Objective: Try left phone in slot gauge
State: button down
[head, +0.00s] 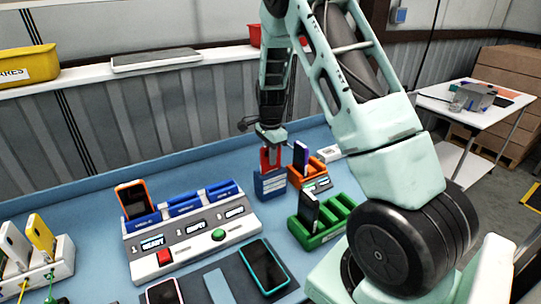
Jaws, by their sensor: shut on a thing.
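My gripper (271,140) points down over a small blue block (270,186) with pale labels, which looks like the slot gauge. A red thing (265,160), seemingly a phone in a red case, stands upright between the gripper and the block. My gripper is shut on it. Its lower end meets the top of the block; how deep it sits is hidden. A phone with a pink edge (164,293) and a phone with a teal edge (263,266) lie flat on a dark mat at the front, with a grey-blue strip (220,287) between them.
A white station (190,240) with blue slots holds an orange phone (133,199). Right of the gauge stand an orange holder (312,171) with a purple phone and a green rack (325,226) with a dark phone. A white rack (38,268) with yellow phones stands left.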

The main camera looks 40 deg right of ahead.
jog(key=shift+f+b, duration=0.35)
jog(key=shift+f, duration=0.3)
dwell(0.4)
dwell(1.0)
jog(key=c, duration=1.3)
grip_release()
jog(key=shift+c, duration=0.2)
jog(key=shift+r, duration=0.2)
jog(key=shift+r+p, duration=0.5)
jog(key=shift+p, duration=0.1)
grip_shut()
